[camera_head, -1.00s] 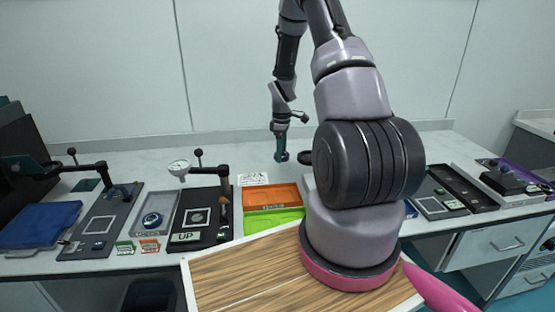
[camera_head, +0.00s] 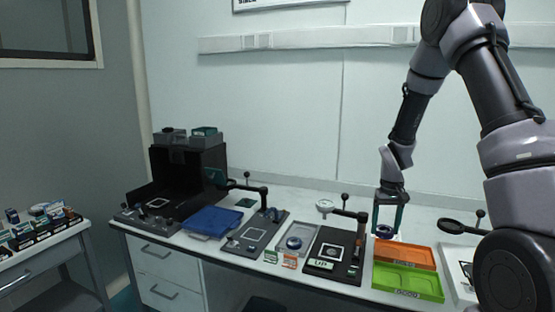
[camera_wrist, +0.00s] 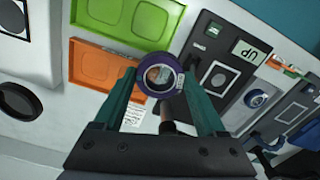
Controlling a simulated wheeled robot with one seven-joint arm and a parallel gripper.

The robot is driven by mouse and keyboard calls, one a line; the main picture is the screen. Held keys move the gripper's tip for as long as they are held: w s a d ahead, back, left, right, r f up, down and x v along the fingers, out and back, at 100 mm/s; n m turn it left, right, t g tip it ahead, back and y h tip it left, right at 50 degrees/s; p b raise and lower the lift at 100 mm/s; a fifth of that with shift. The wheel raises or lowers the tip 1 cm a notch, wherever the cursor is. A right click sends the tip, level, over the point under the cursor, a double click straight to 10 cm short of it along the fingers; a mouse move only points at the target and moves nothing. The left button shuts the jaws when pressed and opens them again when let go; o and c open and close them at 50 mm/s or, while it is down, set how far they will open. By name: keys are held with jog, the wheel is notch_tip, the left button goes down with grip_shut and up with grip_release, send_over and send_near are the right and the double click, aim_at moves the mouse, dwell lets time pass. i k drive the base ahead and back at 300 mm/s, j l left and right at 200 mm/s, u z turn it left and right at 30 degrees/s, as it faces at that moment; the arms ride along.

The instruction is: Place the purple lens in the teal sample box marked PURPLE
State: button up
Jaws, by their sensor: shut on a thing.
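The purple lens (camera_wrist: 141,80) is a purple-rimmed ring with a clear middle, held between the green fingertips of my gripper (camera_wrist: 160,78) in the wrist view. In the head view my gripper (camera_head: 388,222) points down with the lens (camera_head: 384,232) at its tips, over the back of the orange tray.
Below the lens are an orange tray (camera_head: 404,253) and a green tray (camera_head: 408,282). A trolley (camera_head: 38,262) with several small items stands at far left.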

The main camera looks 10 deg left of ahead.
aim_at(205, 134)
jog(key=i+j, duration=0.1)
jog(key=j, duration=1.2)
jog(key=i+j, duration=0.15)
jog(key=j, duration=0.5)
jog(key=i+j, duration=0.1)
jog(key=j, duration=0.55)
jog(key=i+j, duration=0.1)
jog(key=j, duration=1.25)
jog(key=i, duration=0.05)
